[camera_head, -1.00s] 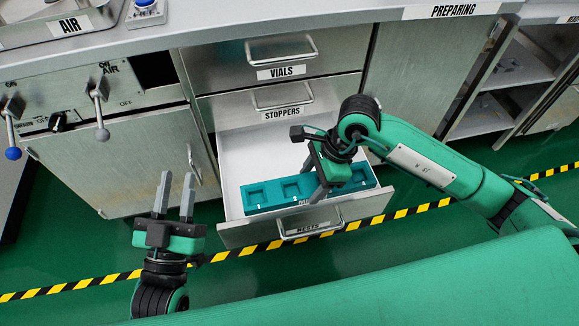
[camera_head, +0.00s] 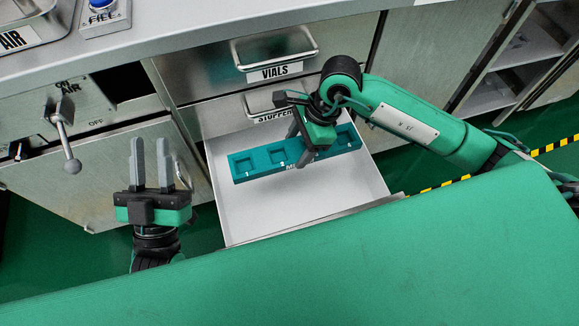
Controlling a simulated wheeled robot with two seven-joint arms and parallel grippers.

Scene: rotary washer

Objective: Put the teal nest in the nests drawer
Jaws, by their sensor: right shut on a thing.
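The teal nest (camera_head: 255,161) is a long block with square pockets, over the rear part of the open white drawer (camera_head: 300,200). My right gripper (camera_head: 303,148) is shut on the nest near its middle and hides part of it. I cannot tell whether the nest touches the drawer floor or hangs just above it. The front of the drawer is mostly hidden behind my green body. My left gripper (camera_head: 151,150) is open and empty, to the left of the drawer, with its fingers pointing at the cabinet.
The vials drawer (camera_head: 275,60) and the stoppers drawer (camera_head: 225,115) are shut above the open drawer. A cabinet door (camera_head: 100,180) and a valve lever (camera_head: 63,130) are at the left. Open shelves (camera_head: 500,70) stand at the right. The drawer's front half is bare.

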